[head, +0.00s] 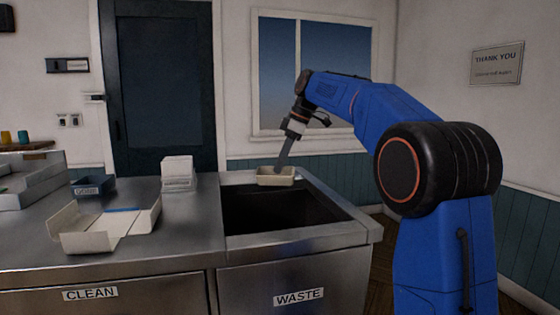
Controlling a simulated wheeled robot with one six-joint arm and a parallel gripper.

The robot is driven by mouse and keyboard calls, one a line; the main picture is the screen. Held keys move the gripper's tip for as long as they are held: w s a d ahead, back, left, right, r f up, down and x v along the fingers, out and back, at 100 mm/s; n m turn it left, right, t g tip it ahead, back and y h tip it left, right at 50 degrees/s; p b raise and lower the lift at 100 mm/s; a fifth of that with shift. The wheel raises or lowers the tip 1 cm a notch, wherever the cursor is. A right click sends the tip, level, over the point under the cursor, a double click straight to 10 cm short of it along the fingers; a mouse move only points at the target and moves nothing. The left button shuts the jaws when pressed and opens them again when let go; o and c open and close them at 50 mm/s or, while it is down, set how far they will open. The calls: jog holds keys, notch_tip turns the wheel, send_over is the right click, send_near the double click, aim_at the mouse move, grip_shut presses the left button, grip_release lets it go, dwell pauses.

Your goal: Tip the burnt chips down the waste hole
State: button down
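A small cream tray (275,181) is at the back edge of the waste hole (290,215), a dark rectangular opening in the steel counter. I cannot tell whether the tray rests on the back rim or hangs just above it. My gripper (281,164) points down, with its fingertips at the tray's back side. The fingers show edge-on, so I cannot tell whether they are shut on the tray. The tray's inside is too small and dark to show whether burnt chips lie in it. No chips show in the hole.
A cream open-fronted holder (88,240) stands on the counter at left, with a small dark blue bin (93,187) behind it. A white box (178,173) stands left of the hole. Labels read CLEAN (90,293) and WASTE (298,297). Bare counter (185,235) lies between holder and hole.

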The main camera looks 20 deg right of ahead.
jog(key=shift+w+r+g+y, duration=0.2)
jog(key=shift+r+g+y, duration=0.1)
jog(key=shift+r+g, duration=0.6)
jog(key=shift+r, duration=0.1)
